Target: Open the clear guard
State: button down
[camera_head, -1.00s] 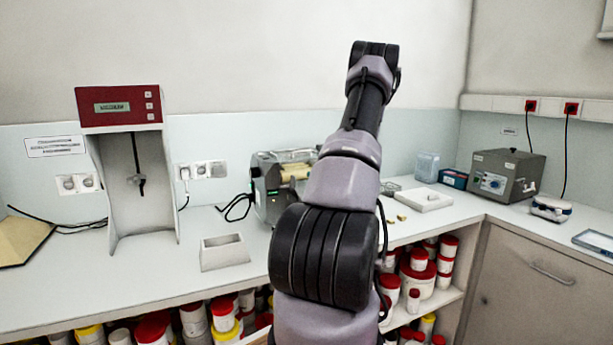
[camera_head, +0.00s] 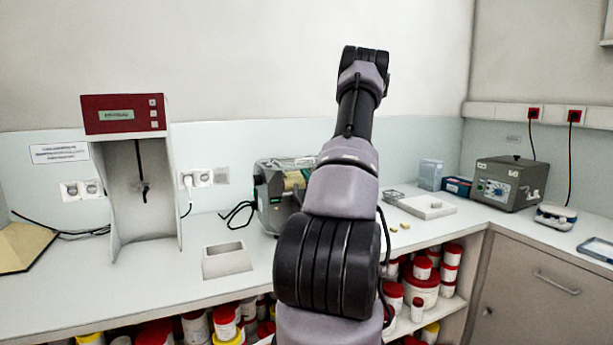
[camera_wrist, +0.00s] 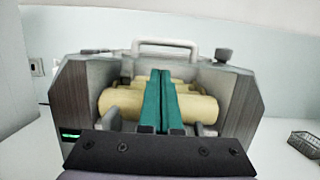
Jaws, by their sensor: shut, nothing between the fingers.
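In the wrist view the mill (camera_wrist: 85,85) faces me, with pale cream rolls (camera_wrist: 198,106) between two grey side housings. A pale bar handle (camera_wrist: 166,43) spans the top at the back. The clear guard's pane is hard to make out; the handle seems to belong to it, but I cannot be sure. My gripper (camera_wrist: 160,74) is shut and empty, its green fingers pointing over the rolls toward the handle. Contact with the handle cannot be told. The gripper is hidden in the head view.
A red-topped instrument (camera_head: 125,115) stands at left, with a small open grey box (camera_head: 227,259) between it and the mill. A grey control box (camera_head: 508,183) is at right. A wire basket (camera_wrist: 304,144) lies right of the mill. Jars fill the shelf below.

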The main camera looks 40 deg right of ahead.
jog(key=shift+r+g, duration=0.3)
jog(key=shift+r, duration=0.2)
